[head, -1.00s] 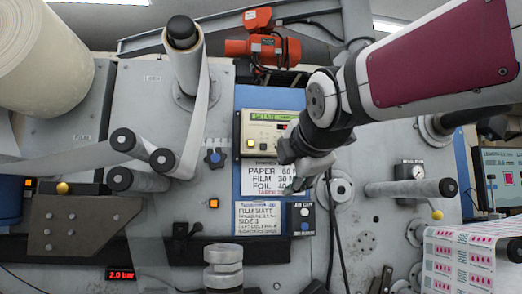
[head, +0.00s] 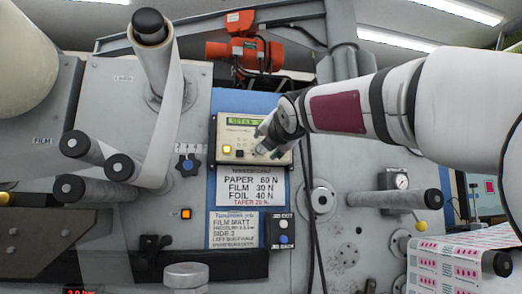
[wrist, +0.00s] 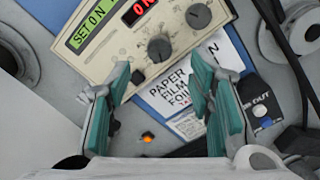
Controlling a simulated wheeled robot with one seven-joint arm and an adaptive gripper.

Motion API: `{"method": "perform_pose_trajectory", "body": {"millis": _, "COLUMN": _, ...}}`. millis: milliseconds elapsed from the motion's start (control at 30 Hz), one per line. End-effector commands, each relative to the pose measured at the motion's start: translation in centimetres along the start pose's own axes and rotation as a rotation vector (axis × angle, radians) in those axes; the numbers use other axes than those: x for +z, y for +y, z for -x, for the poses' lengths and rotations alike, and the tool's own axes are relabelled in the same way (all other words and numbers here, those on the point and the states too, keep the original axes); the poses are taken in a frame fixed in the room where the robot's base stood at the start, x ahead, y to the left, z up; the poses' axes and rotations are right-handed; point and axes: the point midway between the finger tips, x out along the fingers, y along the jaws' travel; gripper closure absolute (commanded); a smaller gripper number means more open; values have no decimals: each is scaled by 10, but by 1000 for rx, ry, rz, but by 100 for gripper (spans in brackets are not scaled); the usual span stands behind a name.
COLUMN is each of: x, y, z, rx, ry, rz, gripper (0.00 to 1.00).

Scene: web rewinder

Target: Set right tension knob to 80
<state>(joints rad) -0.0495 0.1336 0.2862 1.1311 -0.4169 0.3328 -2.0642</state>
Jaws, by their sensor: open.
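The control panel (head: 222,128), cream-coloured with a green display, is on the machine front in the head view. In the wrist view its panel face (wrist: 110,66) is tilted, with a green "SET 0 N" display and a red display. Two dark round knobs show there: the right knob (wrist: 198,15), near the top, and another knob (wrist: 159,49) lower left. Their pointer settings are too small to read. My gripper (head: 262,150) is in front of the panel's right part and hides the knobs in the head view. Its teal fingers (wrist: 161,80) are apart and empty in the wrist view.
A tension label sheet (head: 240,186) hangs below the panel. Black cables hang right of the panel. A roller (head: 390,200) juts out at right.

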Motion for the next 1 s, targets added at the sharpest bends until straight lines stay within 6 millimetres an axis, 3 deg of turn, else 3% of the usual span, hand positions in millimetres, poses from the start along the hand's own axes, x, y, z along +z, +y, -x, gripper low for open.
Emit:
{"method": "perform_pose_trajectory", "body": {"millis": 400, "x": 0, "y": 1, "z": -52, "rx": 0, "ry": 1, "rz": -1, "gripper": 52}}
{"method": "perform_pose_trajectory", "body": {"millis": 900, "x": 0, "y": 0, "z": -62, "rx": -1, "ry": 0, "rz": 0, "gripper": 52}}
{"method": "perform_pose_trajectory", "body": {"millis": 1000, "x": 0, "y": 0, "z": -62, "rx": -1, "ry": 0, "rz": 0, "gripper": 73}}
